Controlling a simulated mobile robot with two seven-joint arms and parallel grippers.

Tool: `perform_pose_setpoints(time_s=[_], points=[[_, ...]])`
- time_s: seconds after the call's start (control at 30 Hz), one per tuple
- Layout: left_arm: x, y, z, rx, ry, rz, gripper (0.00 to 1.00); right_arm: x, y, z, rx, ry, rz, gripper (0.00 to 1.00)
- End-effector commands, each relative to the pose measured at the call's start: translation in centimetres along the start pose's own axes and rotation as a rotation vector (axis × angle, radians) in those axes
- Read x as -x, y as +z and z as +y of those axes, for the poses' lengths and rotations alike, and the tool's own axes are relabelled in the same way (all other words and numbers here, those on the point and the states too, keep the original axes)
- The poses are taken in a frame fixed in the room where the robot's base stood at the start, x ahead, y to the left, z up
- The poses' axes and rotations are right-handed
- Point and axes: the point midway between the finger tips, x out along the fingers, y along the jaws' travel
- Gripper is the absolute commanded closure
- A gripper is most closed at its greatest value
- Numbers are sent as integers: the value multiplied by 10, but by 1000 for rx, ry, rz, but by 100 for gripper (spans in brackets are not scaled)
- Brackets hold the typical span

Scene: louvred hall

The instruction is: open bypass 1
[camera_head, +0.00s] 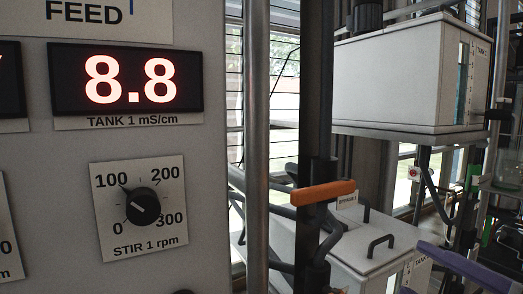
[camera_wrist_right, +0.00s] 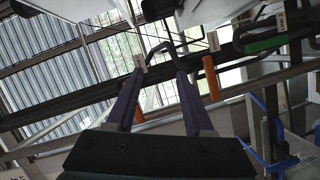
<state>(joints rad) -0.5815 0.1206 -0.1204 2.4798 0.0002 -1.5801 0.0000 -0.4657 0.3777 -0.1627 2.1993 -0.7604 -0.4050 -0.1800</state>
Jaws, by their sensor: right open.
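An orange lever handle (camera_head: 322,192) lies nearly level across a dark upright post in the head view. A small white tag (camera_head: 346,200) beside it seems to read BYPASS 1. My right gripper (camera_wrist_right: 160,72) has two purple fingers spread apart with nothing held between them. In the head view a purple finger (camera_head: 466,268) shows at the lower right, to the right of and lower than the handle. The wrist view shows two orange handles, one (camera_wrist_right: 140,100) by the left finger and one (camera_wrist_right: 211,77) right of the right finger; I cannot tell which is bypass 1. My left gripper is out of view.
A grey panel (camera_head: 205,230) with an 8.8 display (camera_head: 128,80) and a stir knob (camera_head: 142,207) fills the left. A metal pole (camera_head: 257,150) stands beside it. Tanks (camera_head: 395,85) stand behind. A green handle (camera_wrist_right: 265,43) shows at the wrist view's upper right.

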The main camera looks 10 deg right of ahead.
Motion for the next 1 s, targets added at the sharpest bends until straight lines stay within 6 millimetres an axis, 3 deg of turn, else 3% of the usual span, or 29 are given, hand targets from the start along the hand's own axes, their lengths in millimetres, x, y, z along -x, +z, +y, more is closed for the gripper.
perform_pose_setpoints(time_s=[0.03,0.1,0.2,0.47,1.0], points=[[28,-9,0,1,1,1,43,2,-23,29,93,21,82,48],[43,-14,-1,3,3,2,43,4,-47,42,218,44,198,48],[52,-18,-1,4,4,3,43,8,-69,46,335,57,311,48],[55,-19,-1,4,4,3,43,0,-81,42,389,63,368,48],[66,-22,-3,0,-1,3,43,-69,-108,41,386,64,366,48]])
